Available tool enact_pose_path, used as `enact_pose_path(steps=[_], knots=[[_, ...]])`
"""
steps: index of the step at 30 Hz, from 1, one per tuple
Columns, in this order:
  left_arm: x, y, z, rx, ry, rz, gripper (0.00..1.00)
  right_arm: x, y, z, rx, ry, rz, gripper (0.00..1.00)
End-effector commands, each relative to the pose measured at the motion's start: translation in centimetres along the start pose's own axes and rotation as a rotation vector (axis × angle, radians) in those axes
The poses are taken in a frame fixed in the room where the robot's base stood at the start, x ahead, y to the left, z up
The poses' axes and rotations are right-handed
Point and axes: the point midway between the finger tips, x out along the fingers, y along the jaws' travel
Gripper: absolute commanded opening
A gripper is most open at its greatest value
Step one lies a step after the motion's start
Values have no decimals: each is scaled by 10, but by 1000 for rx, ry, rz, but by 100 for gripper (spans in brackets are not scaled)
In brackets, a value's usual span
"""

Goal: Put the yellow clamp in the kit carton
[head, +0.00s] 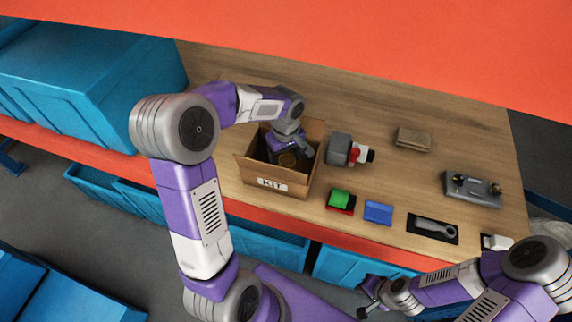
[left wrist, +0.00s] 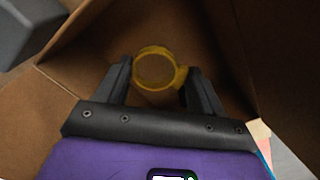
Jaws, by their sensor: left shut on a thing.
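The kit carton (head: 271,181) is an open brown box with a "KIT" label, standing on the wooden shelf. My left gripper (left wrist: 158,80) reaches down into it from above. In the left wrist view its fingers are shut on the yellow clamp (left wrist: 154,54), a yellow ring with a small lug at its right. Brown carton walls surround the clamp and fingers. In the head view the left gripper (head: 288,157) and arm partly hide the carton's inside. My right gripper (head: 368,296) is at the bottom right, in front of the shelf, and looks open and empty.
Right of the carton are a grey block with a red part (head: 341,148), a green roll (head: 340,198), a blue block (head: 378,212), a wrench on a black mat (head: 433,228), a grey tray (head: 473,188) and a brown block (head: 413,138). Blue bins (head: 85,80) stand at left. An orange beam overhangs.

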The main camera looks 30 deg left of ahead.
Motion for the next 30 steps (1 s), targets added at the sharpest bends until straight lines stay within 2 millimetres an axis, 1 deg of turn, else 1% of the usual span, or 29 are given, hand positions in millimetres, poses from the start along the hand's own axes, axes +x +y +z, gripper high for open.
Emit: enact_pose_path(steps=[5,9,11,18,22,23,27,30], knots=[[14,0,0,3,0,-1,38,2,0,0,0,1,0,0],[35,0,0,2,-2,-2,38,4,2,0,0,1,0,0],[41,0,0,3,-1,-1,38,5,2,0,0,1,0,0],[42,1,0,3,1,2,38,4,2,0,0,1,0,0],[46,1,0,3,1,2,38,8,3,-1,0,1,0,0],[46,1,0,3,1,2,70,8,3,-1,0,1,0,0],[45,1,0,3,1,2,92,7,2,-1,0,1,0,0],[45,1,0,3,1,2,93,7,2,-1,0,1,0,0]])
